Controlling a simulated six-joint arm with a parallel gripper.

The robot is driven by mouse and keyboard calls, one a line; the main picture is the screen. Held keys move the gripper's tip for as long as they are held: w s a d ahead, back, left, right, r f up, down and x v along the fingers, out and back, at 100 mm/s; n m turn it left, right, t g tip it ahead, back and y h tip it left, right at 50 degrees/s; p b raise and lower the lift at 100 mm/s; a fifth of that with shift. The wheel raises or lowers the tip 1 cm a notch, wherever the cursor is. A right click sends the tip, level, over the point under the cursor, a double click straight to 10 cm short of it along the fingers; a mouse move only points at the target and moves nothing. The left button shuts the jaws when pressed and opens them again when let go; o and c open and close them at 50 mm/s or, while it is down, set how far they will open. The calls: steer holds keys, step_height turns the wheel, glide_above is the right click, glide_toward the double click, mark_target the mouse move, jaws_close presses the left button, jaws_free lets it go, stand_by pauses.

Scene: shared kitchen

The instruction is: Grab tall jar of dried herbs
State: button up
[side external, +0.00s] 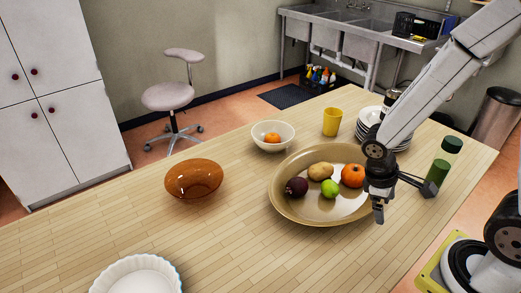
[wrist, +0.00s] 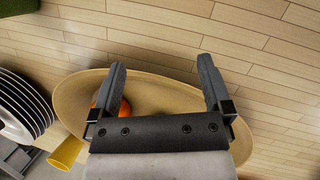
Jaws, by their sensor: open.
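The tall jar of dried herbs (side external: 438,170) stands upright near the right end of the wooden table, with green contents and a dark green lid. In the wrist view, a green patch (wrist: 14,6) at the top left corner is probably part of it. My gripper (side external: 404,200) is open and empty, left of the jar, above the table by the right rim of the large tan bowl. One finger overlaps the jar's lower left in the side view; I cannot tell if they touch. In the wrist view my gripper (wrist: 162,65) has both fingers apart with nothing between them.
The large tan bowl (side external: 285,205) holds several fruits. A stack of white plates (side external: 370,116) stands behind my gripper, with a yellow cup (side external: 332,121) to its left. A white bowl (side external: 273,145) and an amber bowl (side external: 194,180) are further left. The table's front is mostly clear.

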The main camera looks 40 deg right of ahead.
mark_target(434, 170)
steer(key=s+d+n+g+h, duration=0.1)
steer(key=d, duration=0.1)
steer(key=s+d+n+g+h, duration=0.1)
steer(key=d+h, duration=0.1)
steer(key=d, duration=0.1)
steer(key=s+d+n+g+h, duration=0.1)
steer(key=s+d+g+h, duration=0.1)
steer(key=shift+d+f+n, duration=0.3)
steer(key=shift+n, duration=0.1)
steer(key=d+n+h, duration=0.2)
steer(key=w+d+n+h, duration=0.1)
steer(key=d+n+h, duration=0.1)
steer(key=h, duration=0.1)
steer(key=d+r+n+h, duration=0.1)
steer(key=d+n+h, duration=0.1)
steer(key=shift+w+d+h, duration=0.35)
steer(key=shift+h, duration=0.05)
steer(key=shift+w+d+n+t+h, duration=0.5)
steer(key=shift+w+n+t+h, duration=0.25)
steer(key=shift+n+t+h, duration=0.2)
steer(key=shift+s+d, duration=0.1)
steer(key=shift+x, duration=1.2)
steer(key=shift+d+r, duration=0.1)
steer(key=shift+d, duration=0.05)
steer(key=shift+x, duration=2.45)
steer(key=shift+c, duration=0.2)
jaws_close()
